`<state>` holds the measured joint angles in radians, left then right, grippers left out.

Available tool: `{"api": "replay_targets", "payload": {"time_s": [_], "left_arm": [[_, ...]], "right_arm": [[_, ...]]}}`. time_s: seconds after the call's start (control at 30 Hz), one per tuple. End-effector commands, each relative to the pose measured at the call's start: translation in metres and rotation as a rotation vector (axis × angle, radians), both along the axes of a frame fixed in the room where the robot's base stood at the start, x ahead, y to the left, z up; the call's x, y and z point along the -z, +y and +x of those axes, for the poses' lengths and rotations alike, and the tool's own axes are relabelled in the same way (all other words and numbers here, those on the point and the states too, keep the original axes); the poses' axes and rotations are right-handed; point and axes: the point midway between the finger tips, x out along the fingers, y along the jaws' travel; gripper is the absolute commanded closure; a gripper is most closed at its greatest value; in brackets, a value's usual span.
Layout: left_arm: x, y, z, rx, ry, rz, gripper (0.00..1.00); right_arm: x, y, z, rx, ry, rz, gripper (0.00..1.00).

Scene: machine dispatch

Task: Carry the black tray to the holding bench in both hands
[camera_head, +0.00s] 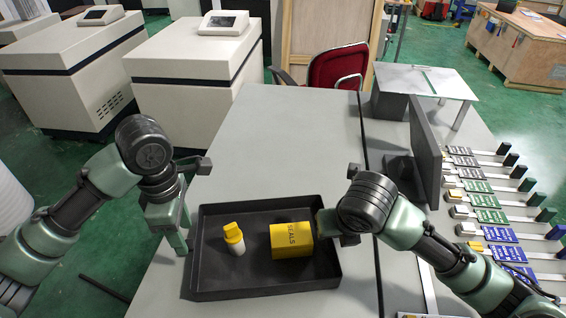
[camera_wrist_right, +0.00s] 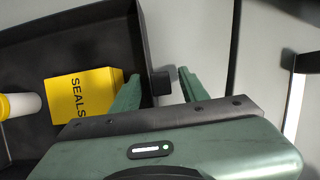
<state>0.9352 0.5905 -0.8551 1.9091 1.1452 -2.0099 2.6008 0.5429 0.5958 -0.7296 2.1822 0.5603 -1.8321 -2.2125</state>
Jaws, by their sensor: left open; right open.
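The black tray (camera_head: 265,293) lies on the grey table. It holds a white bottle with a yellow cap (camera_head: 235,238) and a yellow box marked SEALS (camera_head: 292,240). My left gripper (camera_head: 183,234) is open, pointing down at the tray's left wall; whether it touches is unclear. My right gripper (camera_wrist_right: 157,80) is open over the tray's right wall. In the right wrist view, a small black block (camera_wrist_right: 161,83) on that wall sits between its fingers, with gaps visible. In the head view, my right wrist mostly hides that gripper. I cannot tell which surface is the holding bench.
A dark monitor (camera_head: 425,150) stands right of the tray, near my right arm. Several coloured tags (camera_head: 490,216) lie farther right. The table behind the tray (camera_head: 285,140) is clear. Beyond are a red chair (camera_head: 338,68), white machines (camera_head: 190,65) and a small white table (camera_head: 425,82).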

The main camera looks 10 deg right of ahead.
Motion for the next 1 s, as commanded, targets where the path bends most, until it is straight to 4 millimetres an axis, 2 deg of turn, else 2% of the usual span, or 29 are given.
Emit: {"api": "replay_targets", "payload": {"time_s": [0.03, 0.2, 0.33, 0.53, 0.67, 0.83, 1.0], "left_arm": [[-0.013, 0.002, 0.001, -0.001, -0.007, 0.004, 0.53], [-0.044, 0.001, 0.001, -0.001, -0.004, 0.002, 0.53], [-0.059, 0.0, 0.0, 0.0, -0.002, 0.001, 0.53], [-0.066, 0.0, -0.001, 0.0, 0.002, 0.001, 0.53], [-0.066, 0.0, -0.001, 0.0, 0.002, 0.0, 0.53], [-0.066, 0.0, -0.001, 0.0, 0.002, 0.0, 0.53], [-0.066, 0.0, -0.001, 0.0, 0.002, 0.0, 0.53]], "right_arm": [[0.0, 0.0, 0.0, 0.0, 0.0, 0.0, 0.56], [0.0, 0.0, 0.0, 0.0, 0.0, 0.0, 0.56], [0.0, 0.0, 0.0, 0.0, 0.0, 0.0, 0.56], [-0.007, 0.0, -0.002, -0.001, -0.002, 0.002, 0.56], [-0.027, 0.0, -0.009, -0.002, -0.005, 0.0, 0.56], [-0.064, 0.0, -0.023, -0.004, -0.01, -0.002, 0.56], [-0.087, -0.002, -0.034, 0.0, -0.008, -0.004, 0.56]]}}
